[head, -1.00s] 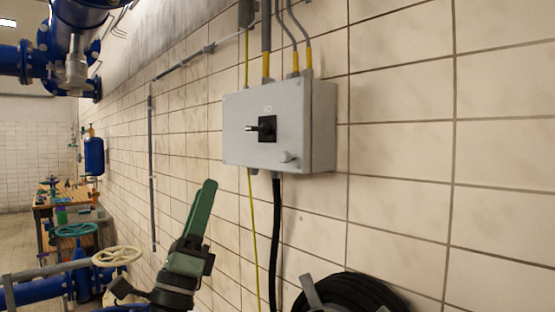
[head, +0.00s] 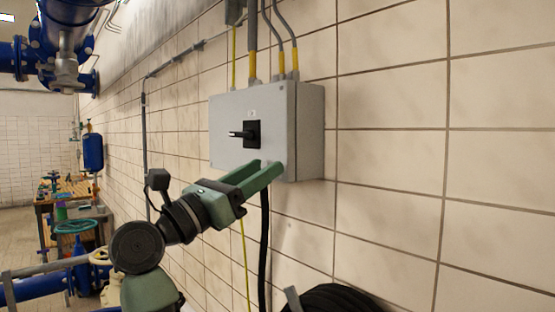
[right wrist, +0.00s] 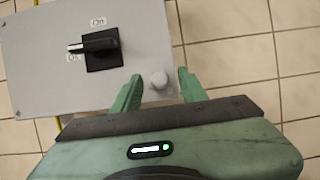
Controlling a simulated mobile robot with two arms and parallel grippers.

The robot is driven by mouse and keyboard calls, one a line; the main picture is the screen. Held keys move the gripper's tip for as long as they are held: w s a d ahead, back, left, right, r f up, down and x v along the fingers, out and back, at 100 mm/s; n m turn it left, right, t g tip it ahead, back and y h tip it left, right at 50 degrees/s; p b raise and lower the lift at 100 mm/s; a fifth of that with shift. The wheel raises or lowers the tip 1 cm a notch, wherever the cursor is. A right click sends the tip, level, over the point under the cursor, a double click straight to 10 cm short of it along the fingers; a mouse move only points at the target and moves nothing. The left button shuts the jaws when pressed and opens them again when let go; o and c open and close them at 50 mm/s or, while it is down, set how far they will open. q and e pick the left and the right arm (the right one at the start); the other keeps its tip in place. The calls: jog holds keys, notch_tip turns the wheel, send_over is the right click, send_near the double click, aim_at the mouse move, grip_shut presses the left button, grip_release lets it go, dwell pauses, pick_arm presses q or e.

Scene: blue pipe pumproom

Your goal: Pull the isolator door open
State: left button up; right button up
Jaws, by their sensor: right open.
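The isolator is a grey box (head: 222,112) on the tiled wall, with its door shut. A black rotary switch (head: 252,134) sits on the door; it also shows in the right wrist view (right wrist: 100,47). A small pale knob (right wrist: 159,80) is at the door's lower right corner. My green right gripper (head: 267,165) is at that corner, open. In the right wrist view its two fingers stand either side of the knob, with visible gaps. My left gripper is not in view.
Grey conduits (head: 252,60) with yellow ends enter the box top. A black cable (head: 263,250) and a yellow-green wire hang below it. A black coil (head: 345,299) is on the wall at the bottom. Blue pipes and a workbench (head: 70,190) are at left. The wall right of the box is clear.

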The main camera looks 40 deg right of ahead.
jog(key=shift+d+r, duration=0.15)
jog(key=shift+d, duration=0.45)
jog(key=shift+a, duration=0.45)
jog(key=shift+c, duration=0.3)
jog(key=shift+a+r, duration=0.1)
jog(key=shift+a, duration=0.1)
jog(key=c, duration=0.5)
grip_shut()
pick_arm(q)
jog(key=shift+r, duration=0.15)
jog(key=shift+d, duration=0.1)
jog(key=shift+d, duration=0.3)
pick_arm(e)
jog(key=shift+d, duration=0.1)
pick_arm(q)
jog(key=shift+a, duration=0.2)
